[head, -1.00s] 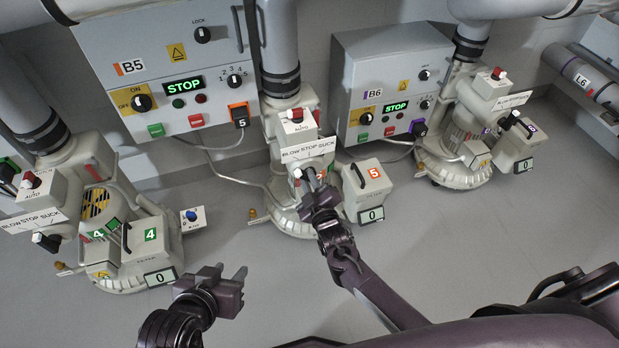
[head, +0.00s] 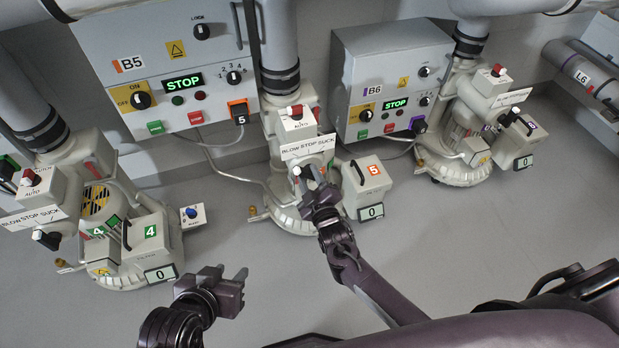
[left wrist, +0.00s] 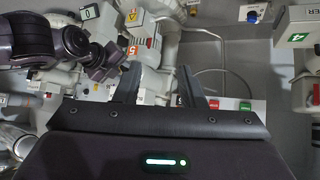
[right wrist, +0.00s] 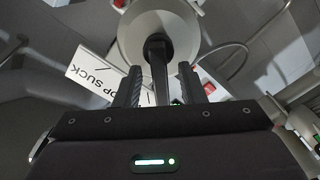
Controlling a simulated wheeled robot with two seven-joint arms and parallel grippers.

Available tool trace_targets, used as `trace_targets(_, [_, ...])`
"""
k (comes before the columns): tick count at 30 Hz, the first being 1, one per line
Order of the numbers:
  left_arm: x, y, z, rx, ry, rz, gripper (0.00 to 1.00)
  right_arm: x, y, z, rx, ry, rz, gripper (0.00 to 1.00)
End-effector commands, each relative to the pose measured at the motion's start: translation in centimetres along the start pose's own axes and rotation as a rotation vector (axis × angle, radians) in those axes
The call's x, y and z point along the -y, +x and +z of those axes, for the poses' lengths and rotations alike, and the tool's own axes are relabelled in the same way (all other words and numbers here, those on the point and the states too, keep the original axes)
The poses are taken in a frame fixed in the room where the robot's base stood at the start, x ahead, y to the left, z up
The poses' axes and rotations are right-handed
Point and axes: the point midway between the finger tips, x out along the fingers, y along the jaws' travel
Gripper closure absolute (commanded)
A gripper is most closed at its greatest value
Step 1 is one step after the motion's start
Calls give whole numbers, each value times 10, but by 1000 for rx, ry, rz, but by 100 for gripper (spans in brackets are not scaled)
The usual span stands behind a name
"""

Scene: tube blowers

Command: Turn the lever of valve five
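Valve five is on the blower (head: 295,205) in the middle of the head view, under a white "BLOW STOP SUCK" plate (head: 308,147). My right gripper (head: 311,178) is at the valve in front of this plate and hides most of the lever in the head view. In the right wrist view the dark lever (right wrist: 157,70) stands between the two open fingers, with a narrow gap visible on each side. The plate (right wrist: 98,75) shows left of the fingers there. My left gripper (head: 228,280) is open and empty above the floor, low and left of blower five.
Blower four (head: 110,235) stands at the left and blower six (head: 460,150) at the right. Control box B5 (head: 150,40) and box B6 (head: 390,65) are behind; both displays read STOP. A box marked 5 (head: 362,185) sits right beside my right gripper. The front floor is clear.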

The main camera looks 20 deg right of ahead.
Motion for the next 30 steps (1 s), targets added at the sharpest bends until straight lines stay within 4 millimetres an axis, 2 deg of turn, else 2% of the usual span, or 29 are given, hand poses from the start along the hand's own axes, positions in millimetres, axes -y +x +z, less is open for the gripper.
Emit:
trace_targets(4, [0,-1,2,15,0,1,64,0,-4,-1,-1,1,0,64])
trace_targets(12, [-4,-10,51,242,-9,8,64,-1,-33,-2,0,1,-2,64])
trace_targets(15, [1,-12,52,270,-14,-4,64,-1,-53,-1,2,0,-2,64])
trace_targets(21, [6,-15,56,306,-21,-15,64,-1,-75,1,2,0,-1,64])
trace_targets(30, [8,-15,57,313,-22,-18,64,0,-79,1,1,0,1,64])
